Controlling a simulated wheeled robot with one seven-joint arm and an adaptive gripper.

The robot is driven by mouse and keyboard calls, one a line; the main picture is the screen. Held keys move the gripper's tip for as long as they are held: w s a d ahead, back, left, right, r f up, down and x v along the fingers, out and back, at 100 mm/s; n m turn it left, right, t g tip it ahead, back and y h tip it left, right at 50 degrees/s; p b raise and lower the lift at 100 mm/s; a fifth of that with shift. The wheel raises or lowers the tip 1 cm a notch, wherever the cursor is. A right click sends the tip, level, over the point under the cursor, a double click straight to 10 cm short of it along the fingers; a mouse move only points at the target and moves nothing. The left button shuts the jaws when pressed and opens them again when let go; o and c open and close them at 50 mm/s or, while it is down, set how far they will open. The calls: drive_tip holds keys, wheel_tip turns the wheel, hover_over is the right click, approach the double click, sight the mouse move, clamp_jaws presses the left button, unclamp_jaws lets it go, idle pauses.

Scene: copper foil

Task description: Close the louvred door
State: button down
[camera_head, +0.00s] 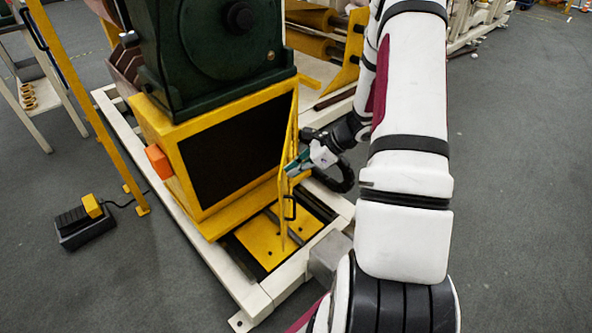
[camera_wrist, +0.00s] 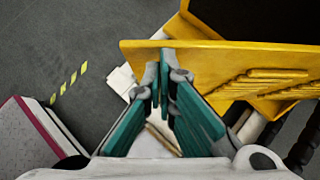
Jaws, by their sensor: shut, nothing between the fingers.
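The yellow louvred door (camera_head: 284,205) stands open, swung out from the dark opening of the yellow cabinet (camera_head: 208,222). My gripper (camera_head: 290,169) is at the right side of the door in the head view. In the wrist view my gripper (camera_wrist: 160,72) is shut and empty, its tips overlapping the door's panel near its left end. I cannot tell whether they touch it.
A dark green machine (camera_head: 220,50) sits on the cabinet. A cream base frame (camera_head: 262,298) surrounds the cabinet at floor level. A yellow post (camera_head: 88,105) and a black foot pedal (camera_head: 82,225) stand at the left. Open grey floor (camera_head: 520,190) lies at the right.

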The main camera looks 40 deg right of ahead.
drive_tip(key=w+a+m+t+h+b, duration=0.1)
drive_tip(key=w+a+b, duration=0.5)
drive_tip(key=w, duration=0.7)
drive_tip(key=w+a+m+t+h+b, duration=0.1)
drive_tip(key=w+a+m+h+b, duration=0.3)
drive_tip(key=w+a, duration=0.6)
drive_tip(key=shift+w+m+t+b, duration=0.3)
drive_tip(key=shift+w+m+b, duration=0.9)
drive_tip(key=shift+w, duration=1.05)
